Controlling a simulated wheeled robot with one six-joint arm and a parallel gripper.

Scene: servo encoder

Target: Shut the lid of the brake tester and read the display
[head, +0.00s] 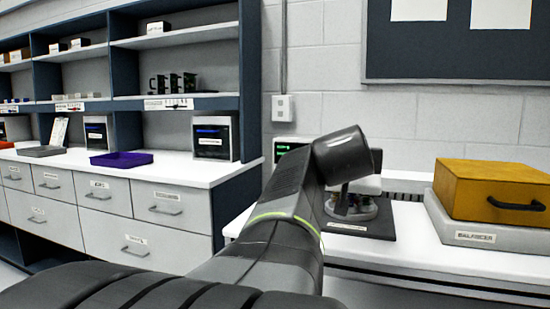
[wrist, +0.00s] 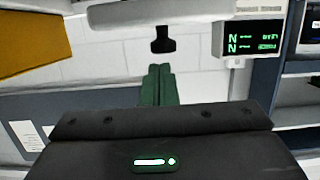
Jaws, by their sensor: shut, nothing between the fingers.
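The brake tester appears to be the unit on the dark plate (head: 378,224), with a round grey base (head: 352,208), partly hidden by my arm. A pale slab (head: 368,185) above that base may be its lid; I cannot tell its angle. The wrist view is upside down. It shows a pale slab (wrist: 160,13) with a black knob-like part (wrist: 162,40) at its edge. My gripper (wrist: 160,68) has green fingers pressed together, apart from the knob in the picture. A display (wrist: 255,38) shows two lines of green characters, too small to read surely; it also shows in the head view (head: 294,148).
A yellow case (head: 492,188) sits on a grey box labelled BALANCER (head: 480,236) at the right. Shelves (head: 175,38) and a drawer bench (head: 85,195) stand at the left, with a purple tray (head: 121,160). Clear white bench top lies in front of the dark plate.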

